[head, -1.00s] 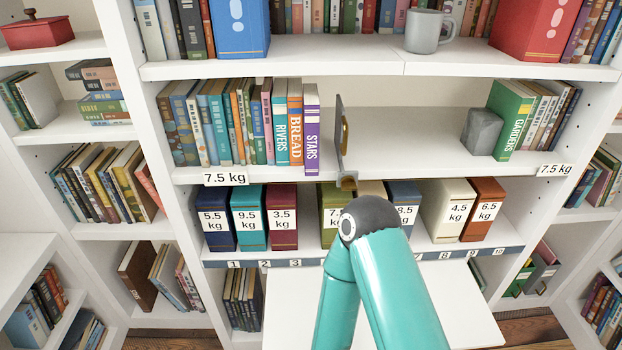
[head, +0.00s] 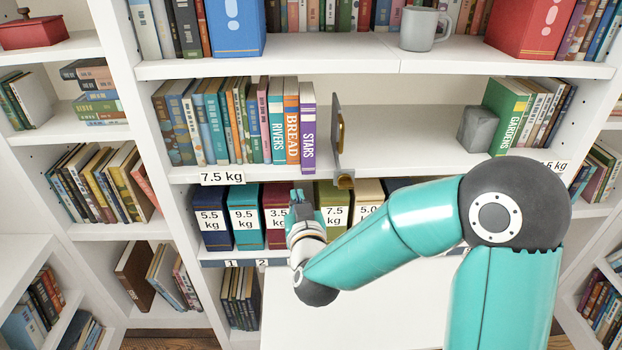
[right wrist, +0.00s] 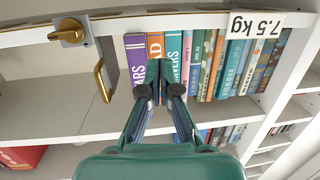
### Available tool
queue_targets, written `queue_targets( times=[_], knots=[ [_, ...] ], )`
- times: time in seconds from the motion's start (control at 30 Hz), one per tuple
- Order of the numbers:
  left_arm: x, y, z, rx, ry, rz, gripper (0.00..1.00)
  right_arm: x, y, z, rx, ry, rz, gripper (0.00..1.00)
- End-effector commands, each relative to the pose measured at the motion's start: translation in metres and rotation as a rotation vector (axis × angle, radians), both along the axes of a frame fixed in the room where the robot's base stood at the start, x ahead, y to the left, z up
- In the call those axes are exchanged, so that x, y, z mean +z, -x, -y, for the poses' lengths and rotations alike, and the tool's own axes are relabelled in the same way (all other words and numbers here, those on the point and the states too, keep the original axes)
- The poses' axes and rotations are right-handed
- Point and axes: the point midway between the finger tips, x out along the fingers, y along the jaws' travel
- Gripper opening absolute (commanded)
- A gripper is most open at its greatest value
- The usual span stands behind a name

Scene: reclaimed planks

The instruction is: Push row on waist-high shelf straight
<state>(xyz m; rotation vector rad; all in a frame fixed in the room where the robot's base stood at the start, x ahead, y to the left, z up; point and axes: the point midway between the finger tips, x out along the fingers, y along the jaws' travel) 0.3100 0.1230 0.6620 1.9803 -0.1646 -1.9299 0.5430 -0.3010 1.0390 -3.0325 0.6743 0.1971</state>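The row of books (head: 213,122) stands upright on the left of the middle shelf (head: 400,166). At its right end are the teal RIVERS book (head: 277,125), orange BREAD book (head: 292,128) and purple STARS book (head: 308,130); STARS reaches nearest the shelf front. My right gripper (head: 298,196) is below the shelf edge, in front of the weighted boxes. In the right wrist view its fingers (right wrist: 160,80) are slightly apart and empty, overlapping RIVERS (right wrist: 173,58) and BREAD (right wrist: 155,46). Contact with the books cannot be told. My left gripper is out of view.
A thin upright panel with a brass handle (head: 340,140) stands right of STARS. A grey block (head: 478,129) and the green GARDENS book (head: 505,115) stand farther right, with free shelf between. Labelled boxes (head: 245,217) line the shelf below.

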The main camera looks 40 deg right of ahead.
Motion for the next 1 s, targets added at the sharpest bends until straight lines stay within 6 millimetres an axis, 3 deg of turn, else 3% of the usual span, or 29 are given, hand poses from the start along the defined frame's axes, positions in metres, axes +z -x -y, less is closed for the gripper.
queue_targets(
  times=[0.03, 0.1, 0.23, 0.8, 1.0],
  knots=[
    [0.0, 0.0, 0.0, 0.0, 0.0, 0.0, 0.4, 0.02, 0.004, 0.008, -0.033, 0.019, 0.043, 0.0],
    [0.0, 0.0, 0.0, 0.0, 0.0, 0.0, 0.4, 0.038, 0.009, 0.016, -0.072, 0.041, 0.081, 0.0],
    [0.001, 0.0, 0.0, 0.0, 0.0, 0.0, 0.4, 0.054, 0.012, 0.025, -0.11, 0.061, 0.114, 0.0],
    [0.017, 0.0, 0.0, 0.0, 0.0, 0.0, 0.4, 0.055, -0.036, 0.055, -0.112, 0.061, 0.113, 0.0],
    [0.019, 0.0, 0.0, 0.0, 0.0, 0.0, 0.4, 0.054, -0.044, 0.06, -0.11, 0.062, 0.115, 0.0]
  ],
)
